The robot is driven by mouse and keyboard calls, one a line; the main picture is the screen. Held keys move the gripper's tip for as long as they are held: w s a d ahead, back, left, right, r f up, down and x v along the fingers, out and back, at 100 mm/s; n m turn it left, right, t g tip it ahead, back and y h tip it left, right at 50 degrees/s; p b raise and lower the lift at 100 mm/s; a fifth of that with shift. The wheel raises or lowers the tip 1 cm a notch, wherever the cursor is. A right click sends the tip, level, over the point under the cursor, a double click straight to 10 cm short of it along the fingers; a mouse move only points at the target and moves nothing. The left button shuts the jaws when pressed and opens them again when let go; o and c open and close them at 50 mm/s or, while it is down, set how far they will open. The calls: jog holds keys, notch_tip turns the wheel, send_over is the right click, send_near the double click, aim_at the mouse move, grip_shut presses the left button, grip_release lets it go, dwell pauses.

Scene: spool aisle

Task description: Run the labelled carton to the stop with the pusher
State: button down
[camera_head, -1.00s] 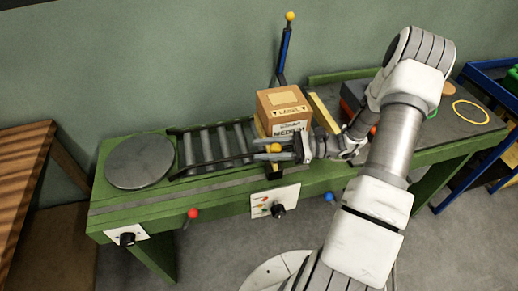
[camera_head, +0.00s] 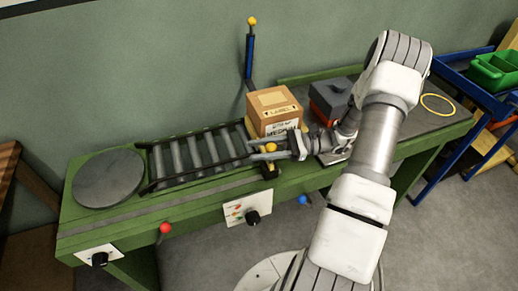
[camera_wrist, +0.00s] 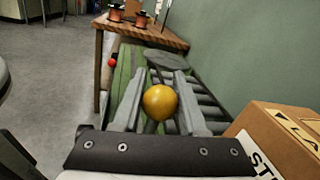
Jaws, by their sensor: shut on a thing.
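My gripper (camera_head: 262,152) is at the front edge of the track, in front of the carton. It is shut on a yellow ball knob (camera_head: 270,147), apparently the pusher's handle; the rest of the pusher is mostly hidden. In the wrist view the yellow knob (camera_wrist: 160,103) sits between the fingers and the carton (camera_wrist: 285,140) stands just right of them. The stop cannot be clearly made out behind the carton and arm.
A grey turntable (camera_head: 107,178) is at the bench's left end, beside bare rollers (camera_head: 195,155). A blue lever (camera_head: 249,55) rises behind the carton. A dark grey and red box (camera_head: 328,98) and a yellow ring (camera_head: 437,105) lie to the right. Knobs stick out in front.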

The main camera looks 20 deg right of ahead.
jog(key=shift+c, duration=2.3)
grip_release()
jog(key=shift+d, duration=0.1)
jog(key=v, duration=1.7)
jog(key=shift+b, duration=0.35)
jog(key=shift+d+r, duration=0.1)
